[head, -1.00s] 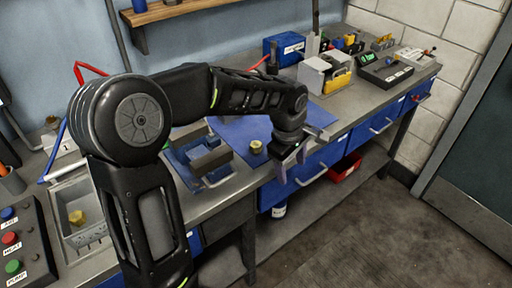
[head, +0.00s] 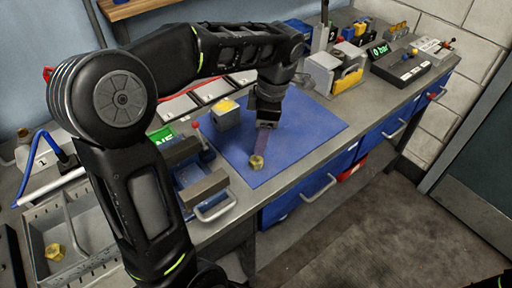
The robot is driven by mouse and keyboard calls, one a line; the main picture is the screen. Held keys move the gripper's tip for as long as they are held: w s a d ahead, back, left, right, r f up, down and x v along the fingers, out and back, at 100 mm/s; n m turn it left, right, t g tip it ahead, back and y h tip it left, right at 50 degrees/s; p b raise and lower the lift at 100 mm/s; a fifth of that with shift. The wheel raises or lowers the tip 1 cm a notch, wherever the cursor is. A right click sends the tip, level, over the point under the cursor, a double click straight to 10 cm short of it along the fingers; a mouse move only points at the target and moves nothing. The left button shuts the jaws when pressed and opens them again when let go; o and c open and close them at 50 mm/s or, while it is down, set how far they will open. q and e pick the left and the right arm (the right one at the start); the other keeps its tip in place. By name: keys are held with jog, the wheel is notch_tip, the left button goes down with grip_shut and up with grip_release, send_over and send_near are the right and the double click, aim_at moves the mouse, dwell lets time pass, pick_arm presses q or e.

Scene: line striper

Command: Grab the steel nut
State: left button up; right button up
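A small hex nut (head: 257,162) lies on the blue mat (head: 312,140) on the workbench. It looks brassy yellow rather than steel grey. A second yellowish nut (head: 55,252) sits in the grey tray at the lower left. My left gripper (head: 264,146) points down at the nut on the mat, its fingertips just above or beside it. Contact cannot be made out. The fingers overlap from this angle, so their gap is hidden. My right gripper is not in view.
A blue vise-like fixture (head: 205,190) with grey jaws stands left of the mat. A grey block with a yellow top (head: 226,112) is behind the gripper. A grey-and-yellow box (head: 335,74) and a control box (head: 402,66) stand at right. The mat's right part is clear.

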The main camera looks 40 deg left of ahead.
aim_at(256, 159)
pick_arm(q)
jog(key=shift+s+d+r, duration=0.1)
jog(key=shift+s+d, duration=0.05)
jog(key=shift+s, duration=0.1)
jog(key=shift+a+f, duration=0.2)
jog(key=shift+f, duration=1.15)
jog(key=shift+s+f+p, duration=0.1)
jog(key=shift+f+p, duration=0.3)
notch_tip(256, 159, down, 4)
jog(key=shift+s+a+f+p, duration=0.1)
jog(key=shift+a+f+p, duration=0.1)
jog(key=shift+p, duration=0.35)
jog(key=shift+c, duration=0.5)
grip_shut()
